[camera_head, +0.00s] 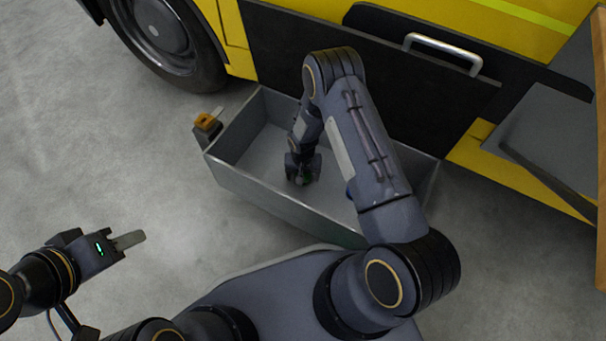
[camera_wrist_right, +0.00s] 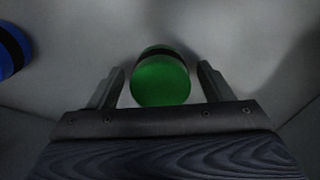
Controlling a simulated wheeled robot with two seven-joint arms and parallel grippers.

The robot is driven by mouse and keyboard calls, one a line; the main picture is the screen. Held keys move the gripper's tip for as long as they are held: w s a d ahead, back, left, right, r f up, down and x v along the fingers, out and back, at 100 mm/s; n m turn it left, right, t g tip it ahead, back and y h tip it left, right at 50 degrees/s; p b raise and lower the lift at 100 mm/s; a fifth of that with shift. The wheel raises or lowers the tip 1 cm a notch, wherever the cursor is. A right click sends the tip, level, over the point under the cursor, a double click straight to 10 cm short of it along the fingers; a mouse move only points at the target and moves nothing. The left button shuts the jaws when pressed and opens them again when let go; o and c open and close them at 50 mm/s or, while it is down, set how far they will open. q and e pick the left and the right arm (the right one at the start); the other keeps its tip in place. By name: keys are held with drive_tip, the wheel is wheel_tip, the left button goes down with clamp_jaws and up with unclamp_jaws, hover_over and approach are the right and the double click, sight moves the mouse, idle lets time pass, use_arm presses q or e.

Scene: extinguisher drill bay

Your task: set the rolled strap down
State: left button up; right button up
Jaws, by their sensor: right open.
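A green round thing with a black band (camera_wrist_right: 160,82), which looks like the rolled strap, lies on the floor of the grey open bin. My right gripper (camera_wrist_right: 162,68) is open, with one finger on each side of it and a visible gap to each finger.
A blue thing with a black band (camera_wrist_right: 12,50) also lies in the bin, mostly hidden by my arm in the head view. An orange and dark item (camera_head: 207,122) stands outside the bin's left corner. A yellow vehicle (camera_head: 500,30) stands behind the bin. The floor at left is clear.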

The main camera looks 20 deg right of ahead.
wheel_tip(320, 180, up, 12)
drive_tip(key=p, duration=0.5)
drive_tip(key=shift+r, duration=0.1)
